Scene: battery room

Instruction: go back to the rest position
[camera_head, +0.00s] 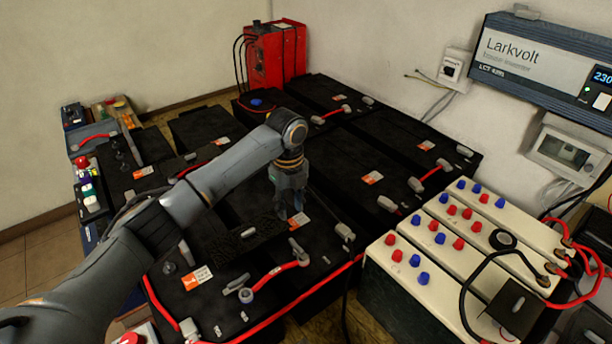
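My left arm comes in from the lower left and reaches over the black batteries (345,165). My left gripper (290,212) points down above the middle of the battery bank, near an orange-and-white label. Its two fingertips look a little apart, with nothing seen between them. Whether the fingertips touch the battery top below cannot be told. My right gripper is not in view.
Red cables and grey terminal clamps (278,271) lie on the batteries. Cream-topped batteries (455,262) with red and blue caps stand at right. A red charger (277,55) stands at the back. A Larkvolt inverter (545,62) hangs on the wall.

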